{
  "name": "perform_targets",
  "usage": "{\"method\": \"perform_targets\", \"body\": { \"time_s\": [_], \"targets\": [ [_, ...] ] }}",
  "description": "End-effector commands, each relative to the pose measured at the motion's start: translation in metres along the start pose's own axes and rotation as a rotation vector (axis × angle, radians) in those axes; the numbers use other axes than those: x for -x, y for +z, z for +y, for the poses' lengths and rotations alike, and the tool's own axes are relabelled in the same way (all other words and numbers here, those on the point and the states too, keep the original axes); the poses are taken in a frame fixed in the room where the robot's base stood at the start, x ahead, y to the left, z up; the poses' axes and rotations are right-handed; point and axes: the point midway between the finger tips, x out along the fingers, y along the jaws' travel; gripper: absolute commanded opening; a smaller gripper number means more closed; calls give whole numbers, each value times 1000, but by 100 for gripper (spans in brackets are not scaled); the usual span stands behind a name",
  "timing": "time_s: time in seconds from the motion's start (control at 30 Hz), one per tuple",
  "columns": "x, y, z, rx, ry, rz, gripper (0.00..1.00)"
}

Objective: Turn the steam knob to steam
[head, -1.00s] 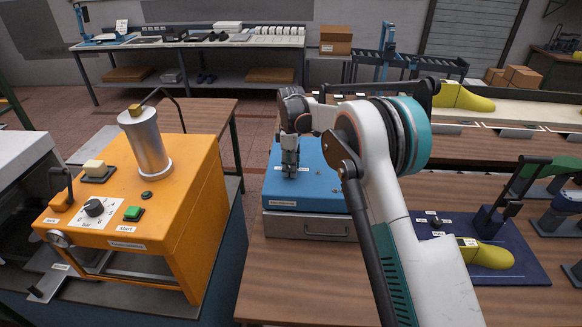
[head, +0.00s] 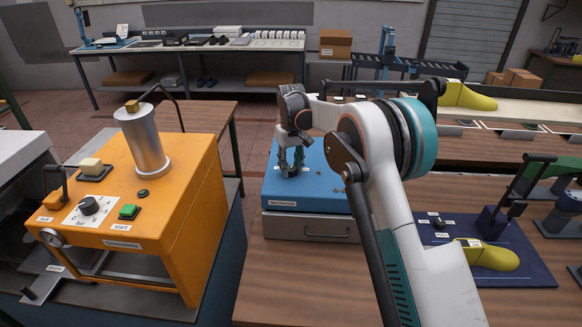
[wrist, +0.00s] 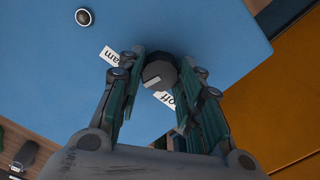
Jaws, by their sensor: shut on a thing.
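The steam knob (wrist: 158,70) is a dark round knob with a pale pointer mark, on top of the blue box (head: 325,192). In the wrist view it sits between my fingertips. My gripper (head: 292,170) points down over the box top and is shut on the knob. A partly covered label ending in "am" (wrist: 108,56) lies left of the knob, and an "off" label (wrist: 165,97) lies just below it. The pointer mark is on the knob's lower-left side, near the "off" label. In the head view the gripper hides the knob.
A small round dark fitting (wrist: 84,17) is on the blue top. An orange machine (head: 195,190) with a dial and green button stands left of the box. A yellow shoe last (head: 490,257) lies on a blue mat at right. The wooden table front is clear.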

Motion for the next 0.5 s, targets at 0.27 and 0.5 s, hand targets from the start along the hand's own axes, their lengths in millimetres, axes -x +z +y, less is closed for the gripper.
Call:
{"method": "perform_targets", "body": {
  "time_s": [0.27, 0.5],
  "targets": [
    [0, 0, 0, -245, 0, 1, 9],
    [0, 0, 0, -403, 0, 1, 9]
  ]
}}
